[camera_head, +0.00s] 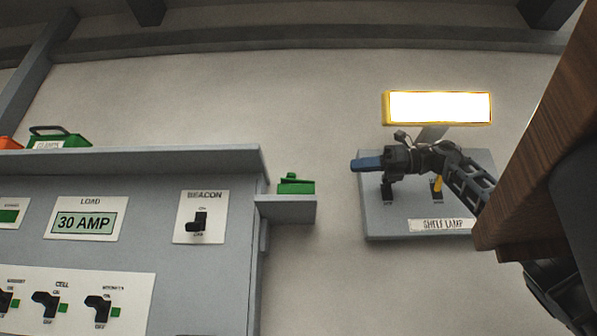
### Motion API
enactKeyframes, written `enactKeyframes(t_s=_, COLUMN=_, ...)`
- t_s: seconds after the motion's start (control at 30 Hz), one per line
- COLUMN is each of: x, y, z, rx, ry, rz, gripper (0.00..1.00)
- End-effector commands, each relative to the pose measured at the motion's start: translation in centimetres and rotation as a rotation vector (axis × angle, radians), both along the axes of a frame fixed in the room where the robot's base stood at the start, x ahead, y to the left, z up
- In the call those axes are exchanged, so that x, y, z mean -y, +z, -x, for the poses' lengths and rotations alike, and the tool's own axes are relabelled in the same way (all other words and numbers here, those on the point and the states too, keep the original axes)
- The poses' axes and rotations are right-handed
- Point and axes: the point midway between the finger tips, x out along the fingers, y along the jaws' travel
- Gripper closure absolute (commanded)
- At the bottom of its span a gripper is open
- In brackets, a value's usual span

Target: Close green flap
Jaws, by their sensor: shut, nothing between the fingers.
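A small green block-like thing (296,187) with a slanted green piece on top sits on a small grey ledge (288,209) at the middle of the view. It may be the green flap, but it is too small to tell, and I cannot tell how far the piece is raised. My gripper (354,164) is to its right and a little higher, with blue fingers shut and empty, pointing left. It is apart from the green thing in the picture and in front of the shelf lamp panel.
The grey shelf lamp panel (390,226) carries switches under a lit yellow-framed lamp (437,107). A grey cabinet (150,184) with a beacon switch (198,221) fills the left. A green handled box (72,141) stands on its top. A brown wooden piece (545,140) blocks the right.

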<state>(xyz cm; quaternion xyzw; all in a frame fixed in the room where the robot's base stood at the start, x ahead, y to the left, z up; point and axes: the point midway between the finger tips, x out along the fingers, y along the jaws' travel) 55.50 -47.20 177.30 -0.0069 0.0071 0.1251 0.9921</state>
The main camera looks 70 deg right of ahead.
Motion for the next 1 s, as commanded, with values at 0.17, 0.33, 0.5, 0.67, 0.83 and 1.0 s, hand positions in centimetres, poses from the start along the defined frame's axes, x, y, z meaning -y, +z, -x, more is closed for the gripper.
enactKeyframes(t_s=0.17, x=0.2, y=-0.6, z=-0.7, rx=-0.033, ry=-0.015, rz=0.0, gripper=1.0)
enactKeyframes(t_s=0.33, x=-0.5, y=-0.6, z=-3.4, rx=-0.03, ry=-0.01, rz=0.002, gripper=1.0)
enactKeyframes(t_s=0.5, x=-1.3, y=-0.7, z=-6.7, rx=-0.029, ry=-0.009, rz=0.002, gripper=1.0)
enactKeyframes(t_s=0.67, x=-2.1, y=-0.8, z=-9.6, rx=-0.029, ry=-0.009, rz=0.002, gripper=1.0)
enactKeyframes(t_s=0.83, x=-2.6, y=-0.9, z=-12.0, rx=-0.027, ry=-0.011, rz=0.002, gripper=1.0)
enactKeyframes(t_s=1.0, x=-2.9, y=-1.1, z=-13.2, rx=-0.027, ry=-0.012, rz=0.001, gripper=1.0)
